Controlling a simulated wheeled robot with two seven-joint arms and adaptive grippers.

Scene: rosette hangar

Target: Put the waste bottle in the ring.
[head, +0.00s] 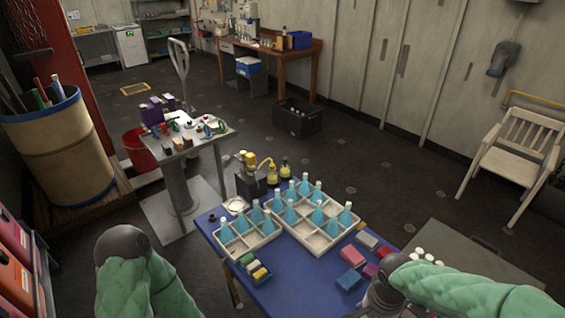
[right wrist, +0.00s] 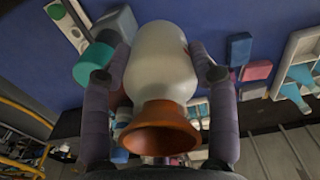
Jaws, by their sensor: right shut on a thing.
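My right gripper (right wrist: 160,62) is shut on a rounded white bottle (right wrist: 160,80) with a flared orange-brown mouth, which looks like the waste bottle. One finger presses each side of its body, and the mouth faces the wrist camera. In the head view the right arm comes in at the lower right, and the held bottle cannot be made out. A pale round piece (head: 236,205) lies at the back left corner of the blue table; I cannot tell whether it is the ring. My left arm shows at the lower left, but its gripper is out of view.
The blue table (head: 290,280) carries white divided trays (head: 245,245) of blue flasks, a small tray of coloured blocks (head: 256,268), loose red and blue blocks (head: 350,281), and a pump-like device (head: 250,178). A grey table (head: 460,250) stands to the right.

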